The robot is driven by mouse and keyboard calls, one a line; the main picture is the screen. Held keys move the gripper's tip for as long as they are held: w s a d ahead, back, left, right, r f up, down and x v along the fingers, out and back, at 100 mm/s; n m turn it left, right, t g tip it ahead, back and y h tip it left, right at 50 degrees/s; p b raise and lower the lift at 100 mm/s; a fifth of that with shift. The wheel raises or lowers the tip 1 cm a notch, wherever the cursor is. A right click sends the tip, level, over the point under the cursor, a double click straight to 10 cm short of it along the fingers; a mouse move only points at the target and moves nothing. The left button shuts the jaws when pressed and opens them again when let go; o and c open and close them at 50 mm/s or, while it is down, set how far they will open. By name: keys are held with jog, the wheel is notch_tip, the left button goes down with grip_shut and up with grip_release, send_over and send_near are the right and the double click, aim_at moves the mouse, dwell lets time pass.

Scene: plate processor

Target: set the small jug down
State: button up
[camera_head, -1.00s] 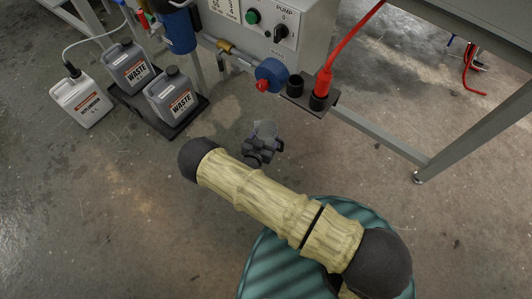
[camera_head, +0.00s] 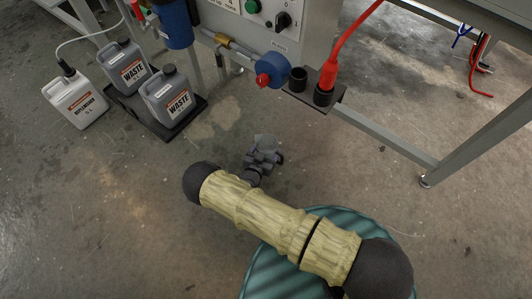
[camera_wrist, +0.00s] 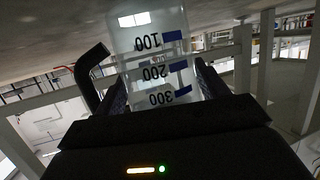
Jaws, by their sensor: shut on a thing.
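The small jug (camera_wrist: 148,58) is clear, with dark markings 100, 200 and 300 and blue bars. The markings appear upside down in the wrist view, where the floor is at the top, so the jug looks roughly upright. A black bent handle (camera_wrist: 92,68) shows at its left. My gripper (camera_wrist: 160,84) is shut on the jug, one finger on each side. In the head view, the jug (camera_head: 266,141) is small and faint at the end of my gripper (camera_head: 264,150), above open floor. Its height over the floor is hard to tell.
A black holder (camera_head: 299,101) with a red plug or wand (camera_head: 327,77) sticks out from the machine (camera_head: 285,45). Two grey waste jugs (camera_head: 168,98) stand on a dark tray (camera_head: 188,126), beside a white replenisher jug (camera_head: 77,98). A grey frame leg (camera_head: 476,143) is at right. Bare floor lies between.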

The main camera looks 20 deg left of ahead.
jog(key=shift+f, duration=0.25)
jog(key=shift+f, duration=0.15)
jog(key=o, duration=1)
jog(key=shift+r, duration=0.2)
jog(key=shift+s+r+p, duration=0.15)
jog(key=shift+s+p, duration=0.05)
jog(key=shift+p, duration=0.1)
jog(key=shift+p+v, duration=2.45)
jog(key=shift+v, duration=3.3)
